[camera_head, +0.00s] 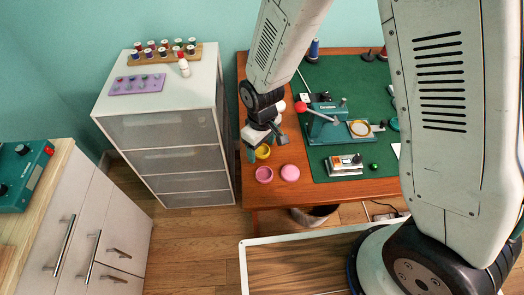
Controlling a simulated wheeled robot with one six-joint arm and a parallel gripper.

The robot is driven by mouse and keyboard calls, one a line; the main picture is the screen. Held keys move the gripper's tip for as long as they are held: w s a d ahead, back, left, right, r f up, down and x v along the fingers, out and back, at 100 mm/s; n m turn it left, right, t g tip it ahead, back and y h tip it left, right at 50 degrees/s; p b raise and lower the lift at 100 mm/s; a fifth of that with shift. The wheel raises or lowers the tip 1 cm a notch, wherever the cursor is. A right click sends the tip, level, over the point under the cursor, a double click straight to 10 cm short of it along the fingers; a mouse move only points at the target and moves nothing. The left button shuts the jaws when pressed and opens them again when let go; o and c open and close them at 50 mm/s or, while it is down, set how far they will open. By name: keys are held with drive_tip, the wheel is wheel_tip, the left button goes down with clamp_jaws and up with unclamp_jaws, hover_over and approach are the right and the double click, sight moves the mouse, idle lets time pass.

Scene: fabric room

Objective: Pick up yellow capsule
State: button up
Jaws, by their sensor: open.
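The yellow capsule (263,152) is a small round yellow piece near the left front of the wooden table, partly hidden by my gripper. My gripper (267,146) is open, with its fingers pointing down right at the capsule in the picture. One finger shows at the capsule's left and the other at its upper right. I cannot tell whether the fingers touch it or are still above it. Nothing is visibly held.
Two pink round pieces (264,174) (290,173) lie just in front of the capsule. A green press (325,124) with a red-knobbed lever stands on a green mat (350,80) to the right. A drawer cabinet (165,135) stands left of the table (330,192).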

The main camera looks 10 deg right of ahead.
drive_tip(key=c, duration=1.1)
drive_tip(key=shift+o, duration=0.2)
drive_tip(key=shift+r, duration=0.15)
